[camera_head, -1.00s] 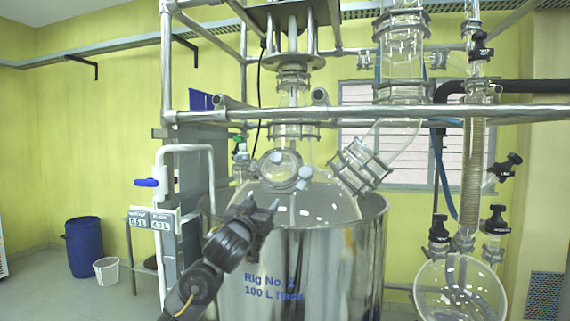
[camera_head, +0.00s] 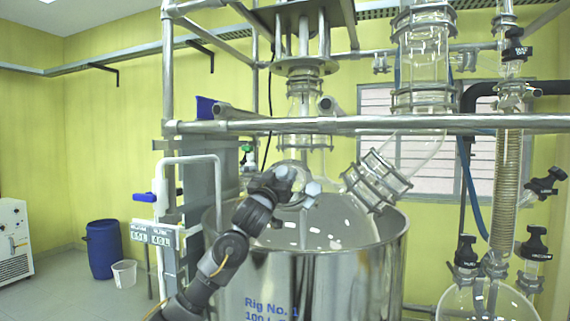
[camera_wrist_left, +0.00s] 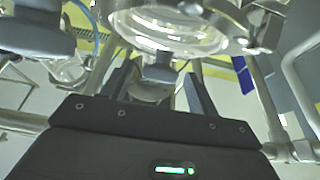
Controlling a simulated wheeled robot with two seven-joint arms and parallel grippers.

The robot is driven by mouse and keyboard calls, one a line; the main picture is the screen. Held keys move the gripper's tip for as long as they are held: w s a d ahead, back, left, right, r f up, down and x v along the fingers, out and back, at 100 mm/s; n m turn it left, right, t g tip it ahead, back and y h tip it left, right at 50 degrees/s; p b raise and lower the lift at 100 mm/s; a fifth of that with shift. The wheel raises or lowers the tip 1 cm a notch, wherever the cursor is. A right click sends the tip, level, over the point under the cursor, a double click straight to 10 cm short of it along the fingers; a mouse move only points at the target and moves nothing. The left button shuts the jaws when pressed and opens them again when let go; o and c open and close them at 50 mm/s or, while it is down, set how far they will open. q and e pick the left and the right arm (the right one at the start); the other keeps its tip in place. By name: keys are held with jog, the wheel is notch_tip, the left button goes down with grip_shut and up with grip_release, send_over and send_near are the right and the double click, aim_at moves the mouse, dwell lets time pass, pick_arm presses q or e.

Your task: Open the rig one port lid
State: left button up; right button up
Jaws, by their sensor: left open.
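The port lid (camera_head: 300,174) is a round glass disc on the dome of the rig one reactor, partly hidden behind my left gripper. It looks closed. Pale knobs (camera_head: 313,188) sit at its rim. My left gripper (camera_head: 282,188) is in front of the lid's left and lower side, very near it. In the left wrist view, the fingers (camera_wrist_left: 160,82) are spread, and a grey-blue knob (camera_wrist_left: 158,72) shows between them below a round glass rim (camera_wrist_left: 165,30). I cannot tell whether the fingers touch the knob. My right gripper is not in view.
The steel vessel (camera_head: 320,275) labelled Rig No. 1 stands below. A horizontal steel rail (camera_head: 400,123) crosses above the lid. An angled glass pipe (camera_head: 380,178) is close on the right. A white pipe frame with a blue lever (camera_head: 144,197) stands on the left.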

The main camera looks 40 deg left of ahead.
pick_arm(q)
jog(key=shift+w+a+r+p, duration=0.25)
jog(key=shift+w+r, duration=0.15)
jog(key=shift+w, duration=0.1)
jog(key=shift+w+a+r+p, duration=0.1)
jog(key=shift+w+r+p, duration=0.15)
jog(key=shift+w+r, duration=0.2)
jog(key=shift+w+a, duration=0.1)
jog(key=shift+w, duration=0.3)
jog(key=shift+w+a, duration=0.15)
jog(key=shift+w, duration=0.15)
jog(key=shift+c, duration=0.3)
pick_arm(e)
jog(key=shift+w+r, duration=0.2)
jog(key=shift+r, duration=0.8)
pick_arm(q)
grip_shut()
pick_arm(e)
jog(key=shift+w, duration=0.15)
pick_arm(q)
jog(key=shift+r+p, duration=0.1)
jog(key=shift+p, duration=0.2)
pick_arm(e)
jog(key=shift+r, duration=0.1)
